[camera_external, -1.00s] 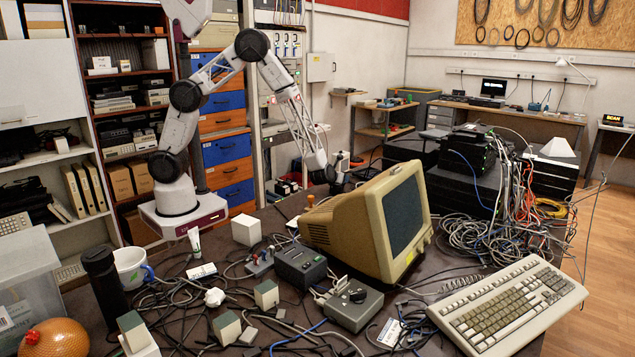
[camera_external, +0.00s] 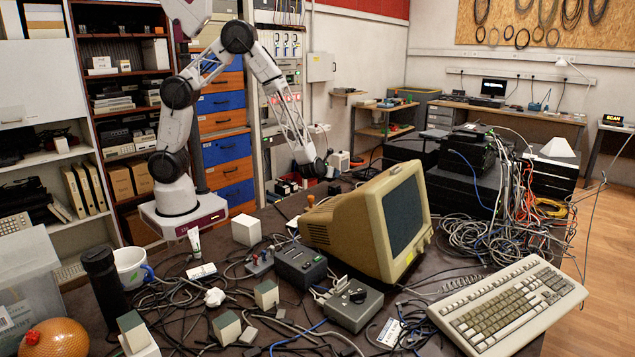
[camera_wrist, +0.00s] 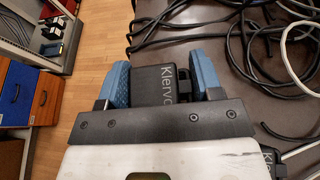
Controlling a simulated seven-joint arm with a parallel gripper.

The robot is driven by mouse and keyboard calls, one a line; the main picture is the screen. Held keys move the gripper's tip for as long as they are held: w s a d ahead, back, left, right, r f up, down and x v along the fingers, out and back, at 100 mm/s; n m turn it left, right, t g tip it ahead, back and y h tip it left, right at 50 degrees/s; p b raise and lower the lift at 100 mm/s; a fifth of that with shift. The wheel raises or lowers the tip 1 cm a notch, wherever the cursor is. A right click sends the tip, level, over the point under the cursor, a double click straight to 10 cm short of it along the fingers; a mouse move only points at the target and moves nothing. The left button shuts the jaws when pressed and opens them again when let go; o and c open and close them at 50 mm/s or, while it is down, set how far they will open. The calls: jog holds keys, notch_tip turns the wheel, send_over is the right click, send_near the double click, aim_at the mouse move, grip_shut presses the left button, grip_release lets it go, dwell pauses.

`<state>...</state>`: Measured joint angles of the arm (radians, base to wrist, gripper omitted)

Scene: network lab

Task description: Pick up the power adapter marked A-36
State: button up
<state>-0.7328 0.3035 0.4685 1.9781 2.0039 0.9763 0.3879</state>
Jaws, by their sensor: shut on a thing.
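In the wrist view, my gripper (camera_wrist: 160,68) has its two blue-padded fingers on either side of a black power adapter (camera_wrist: 162,86) and is shut on it. Pale lettering beginning "Klerv" shows on the adapter. No A-36 mark is readable, and its lower part is hidden behind the gripper's crossbar. In the external view, my gripper (camera_external: 336,172) is at the far side of the table behind the beige monitor, small and hard to make out. The adapter cannot be told apart there.
Black cables (camera_wrist: 265,60) lie on the dark table at the right of the wrist view. Another black block with pale lettering (camera_wrist: 270,157) shows at its lower right edge. The beige monitor (camera_external: 318,222) stands nearer the camera than my gripper. Wooden floor (camera_wrist: 95,40) lies beyond the table edge.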

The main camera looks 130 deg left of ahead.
jog(key=s+d+r, duration=0.1)
jog(key=s+d, duration=0.6)
jog(key=d, duration=0.1)
jog(key=shift+d+r, duration=0.15)
jog(key=shift+d, duration=0.25)
jog(key=shift+w, duration=0.1)
dwell(0.4)
